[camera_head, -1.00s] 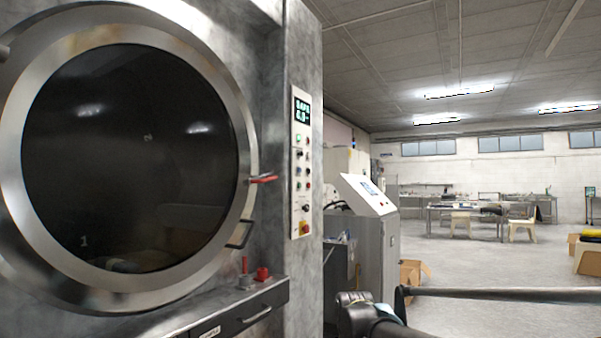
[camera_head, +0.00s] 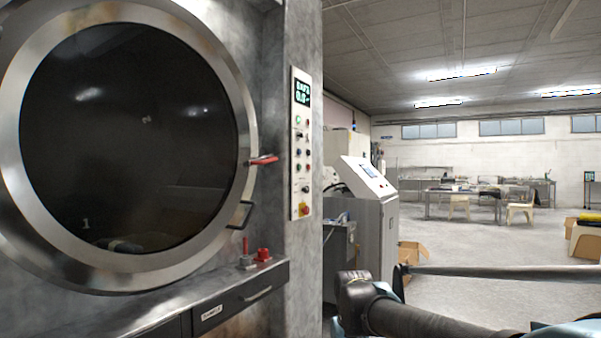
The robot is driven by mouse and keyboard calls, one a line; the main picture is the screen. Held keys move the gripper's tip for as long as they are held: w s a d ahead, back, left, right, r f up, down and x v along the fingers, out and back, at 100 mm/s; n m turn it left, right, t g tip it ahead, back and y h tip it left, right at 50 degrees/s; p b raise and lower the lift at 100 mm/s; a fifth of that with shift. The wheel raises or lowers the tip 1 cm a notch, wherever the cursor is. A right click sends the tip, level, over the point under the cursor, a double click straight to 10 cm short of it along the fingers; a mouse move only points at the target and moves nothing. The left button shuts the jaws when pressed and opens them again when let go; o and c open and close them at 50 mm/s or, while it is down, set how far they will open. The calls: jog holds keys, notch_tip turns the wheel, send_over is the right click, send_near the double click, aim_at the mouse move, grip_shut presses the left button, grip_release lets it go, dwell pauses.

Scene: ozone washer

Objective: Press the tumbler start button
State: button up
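The tumbler (camera_head: 215,255) fills the left of the view, its round dark glass door (camera_head: 130,140) shut in a steel ring. A narrow white control panel (camera_head: 301,145) stands upright on the machine's right column. It has a lit green display (camera_head: 302,92) at the top, rows of small coloured buttons (camera_head: 303,152) below and a red emergency knob on yellow (camera_head: 304,210) at the bottom. The button labels are too small to read. My arm shows at the lower right, below and to the right of the panel. My gripper's fingers cannot be made out.
A red door handle (camera_head: 263,160) sticks out beside the panel. A ledge with red parts (camera_head: 263,254) juts out below the door. A grey console (camera_head: 372,215) and a cardboard box (camera_head: 413,257) stand behind my arm. Tables (camera_head: 470,195) are far off; open floor lies at right.

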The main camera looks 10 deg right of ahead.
grip_shut()
dwell(1.2)
